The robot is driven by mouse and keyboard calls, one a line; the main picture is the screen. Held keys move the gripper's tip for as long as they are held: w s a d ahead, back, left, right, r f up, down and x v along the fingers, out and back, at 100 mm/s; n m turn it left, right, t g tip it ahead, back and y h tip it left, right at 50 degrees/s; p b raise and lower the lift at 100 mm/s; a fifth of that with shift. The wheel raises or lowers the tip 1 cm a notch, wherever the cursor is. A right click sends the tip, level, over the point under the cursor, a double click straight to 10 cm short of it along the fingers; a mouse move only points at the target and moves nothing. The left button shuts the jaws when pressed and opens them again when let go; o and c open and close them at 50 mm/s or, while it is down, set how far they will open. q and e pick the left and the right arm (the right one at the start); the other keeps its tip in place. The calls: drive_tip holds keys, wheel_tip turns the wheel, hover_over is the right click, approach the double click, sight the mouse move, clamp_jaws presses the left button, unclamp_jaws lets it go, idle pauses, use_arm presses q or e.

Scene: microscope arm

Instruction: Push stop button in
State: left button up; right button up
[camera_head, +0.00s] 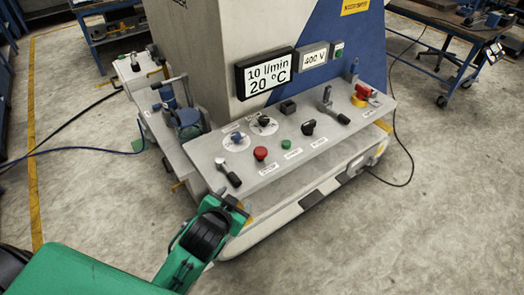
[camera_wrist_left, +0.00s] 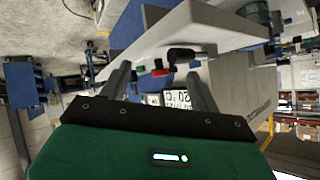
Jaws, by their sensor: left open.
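A red push button (camera_head: 260,154) stands on the sloped grey control panel (camera_head: 222,142), left of a green button (camera_head: 286,144). A red knob on a yellow base (camera_head: 363,91) sits at the panel's right end. My left gripper (camera_head: 232,203) is at the panel's front left corner, apart from both red controls. In the left wrist view, which is upside down, its fingers (camera_wrist_left: 159,72) are spread and empty, with a red button (camera_wrist_left: 160,72) showing between them. My right gripper is out of view.
A black-handled lever (camera_head: 229,174) stands close to my left gripper. Black knobs (camera_head: 308,128) and another lever (camera_head: 334,107) rise from the panel. Display boxes (camera_head: 266,72) hang behind it. Open floor lies to the right; a cable runs there.

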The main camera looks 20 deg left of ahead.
use_arm(q)
drive_tip(key=w+d+r+m+t+h, duration=0.35)
drive_tip(key=w+d+r, duration=0.2)
drive_tip(key=r, duration=0.25)
drive_tip(key=w+d+r+m+t+h, duration=0.2)
drive_tip(key=w+d+r+m+t, duration=0.25)
drive_tip(key=w+r, duration=0.2)
drive_tip(key=s+d+r+m+g+h, duration=0.1)
drive_tip(key=d+r+m+g+h, duration=0.3)
drive_tip(key=d+m+g+h, duration=0.6)
drive_tip(key=s+d+r+m+g+h, duration=0.1)
drive_tip(key=d+r+m+g+h, duration=0.35)
drive_tip(key=m, duration=0.95)
drive_tip(key=m+g+y, duration=0.5)
drive_tip(key=y, duration=1.5)
approach(260, 150)
drive_tip(key=shift+m, duration=0.3)
wheel_tip(260, 150, down, 8)
drive_tip(key=p, duration=0.4)
drive_tip(key=shift+f+p, duration=0.15)
drive_tip(key=shift+p, duration=0.15)
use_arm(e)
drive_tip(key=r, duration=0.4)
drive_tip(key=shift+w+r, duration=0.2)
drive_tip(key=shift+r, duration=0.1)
